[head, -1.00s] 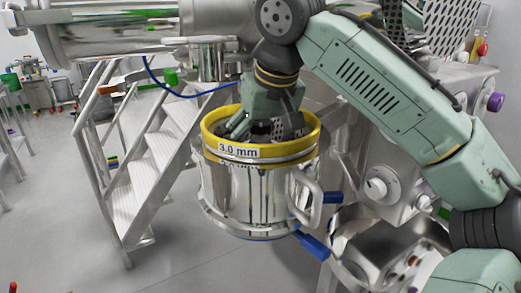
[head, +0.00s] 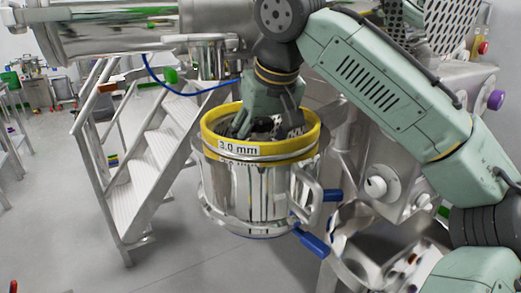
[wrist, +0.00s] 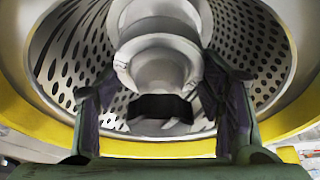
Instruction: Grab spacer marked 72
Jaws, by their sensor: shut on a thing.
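My gripper (head: 268,118) reaches down into a steel vessel (head: 245,190) with a yellow rim (head: 312,143) labelled "3.0 mm". In the wrist view, its two dark fingers (wrist: 162,80) stand on either side of a pale metal ring-like spacer (wrist: 158,68) on the central stack inside the vessel. The gripper is shut on this spacer. A dark opening shows just below it. No number can be read on the spacer, so I cannot tell its marking. In the head view the spacer is hidden by the gripper and rim.
A perforated screen wall (wrist: 75,70) surrounds the fingers closely. Blue-handled levers (head: 312,244) and a curved handle stick out at the vessel's right. A machine housing with a knob (head: 376,187) stands right. Steps (head: 160,155) stand left, with open floor in front.

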